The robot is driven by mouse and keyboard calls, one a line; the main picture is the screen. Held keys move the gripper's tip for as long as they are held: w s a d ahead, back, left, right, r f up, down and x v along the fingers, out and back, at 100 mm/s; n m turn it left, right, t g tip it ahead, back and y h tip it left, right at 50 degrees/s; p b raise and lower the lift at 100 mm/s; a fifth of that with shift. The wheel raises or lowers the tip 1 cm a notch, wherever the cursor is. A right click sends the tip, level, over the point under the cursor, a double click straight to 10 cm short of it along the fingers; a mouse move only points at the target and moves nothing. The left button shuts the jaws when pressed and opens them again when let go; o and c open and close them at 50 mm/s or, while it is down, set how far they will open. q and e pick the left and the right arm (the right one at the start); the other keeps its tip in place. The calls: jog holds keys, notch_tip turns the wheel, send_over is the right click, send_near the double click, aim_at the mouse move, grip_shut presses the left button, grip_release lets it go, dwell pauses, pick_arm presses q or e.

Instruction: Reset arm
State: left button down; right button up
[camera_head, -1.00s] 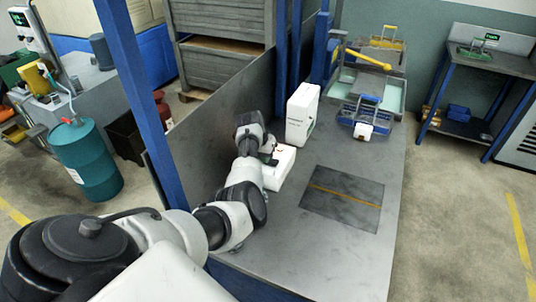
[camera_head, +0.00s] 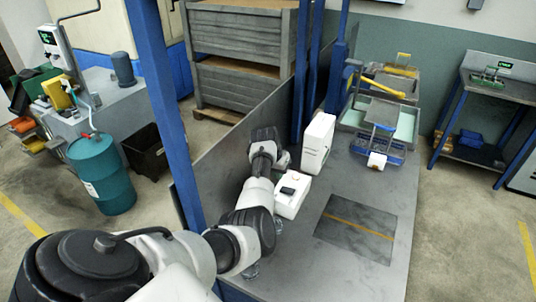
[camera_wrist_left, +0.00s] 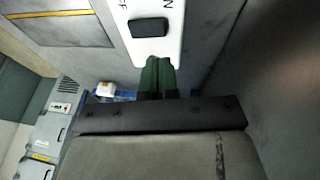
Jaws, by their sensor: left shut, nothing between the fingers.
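My left gripper (camera_head: 283,160), its arm coming in from the lower left, is beside the white switch box (camera_head: 291,196) on the grey bench, mostly hidden behind my wrist. In the left wrist view its dark green fingers (camera_wrist_left: 157,76) are together with nothing between them. They point at the white switch box (camera_wrist_left: 150,48), which carries a black rocker switch (camera_wrist_left: 148,27) and ON/OFF lettering. The fingers look apart from the switch, though the exact gap is hard to tell. My right gripper is not in view.
A tall white box (camera_head: 318,143) stands just behind the switch box. A dark inset plate (camera_head: 357,228) with a yellow line lies to the right. A blue-grey fixture (camera_head: 379,135) stands at the back. A grey side panel (camera_head: 228,160) and blue posts border the left.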

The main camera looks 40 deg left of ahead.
pick_arm(q)
jog(key=b+v, duration=0.1)
jog(key=v, duration=0.6)
jog(key=shift+a+r+b, duration=0.2)
jog(key=shift+r+b, duration=0.1)
